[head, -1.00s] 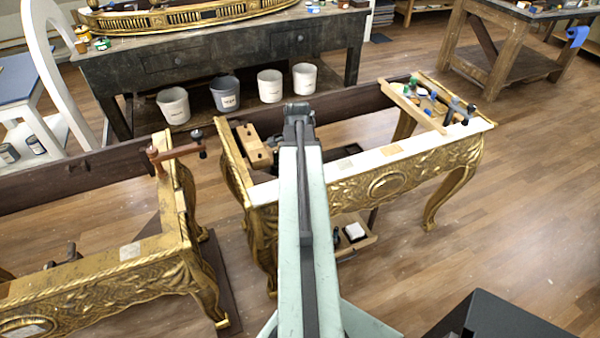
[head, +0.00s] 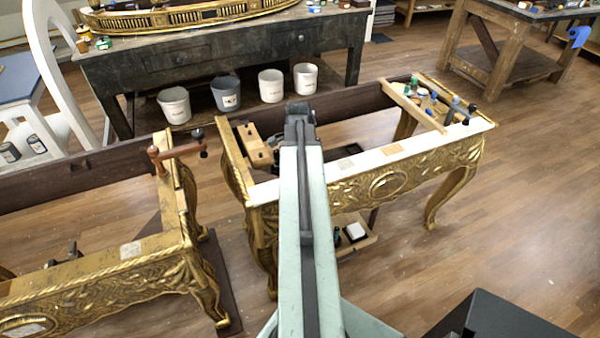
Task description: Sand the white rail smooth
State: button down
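The white rail (head: 430,141) is the pale top front edge of a carved gilt console (head: 387,186) in the middle of the head view. My gripper (head: 300,110) is at the arm's far end, over the console's open frame and beyond the rail in the picture. Its fingers are seen from behind, so I cannot tell whether it is open or holds anything.
A wooden clamp block (head: 256,152) sits at the console's left end. A wooden bar (head: 412,105) and dark clamps (head: 462,109) crowd its right end. Another gilt frame (head: 130,262) stands at left. A dark workbench (head: 220,62) is behind.

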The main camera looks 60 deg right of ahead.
jog(key=shift+s+d, duration=0.35)
jog(key=shift+d, duration=0.25)
jog(key=shift+a+f, duration=0.1)
jog(key=shift+w+a, duration=0.35)
jog(key=shift+a, duration=0.2)
notch_tip(320, 180, up, 6)
jog(key=p, duration=0.6)
jog(key=shift+d, duration=0.1)
notch_tip(320, 180, up, 4)
jog(key=p, duration=0.3)
jog(key=shift+f, duration=0.35)
jog(key=shift+s, duration=0.1)
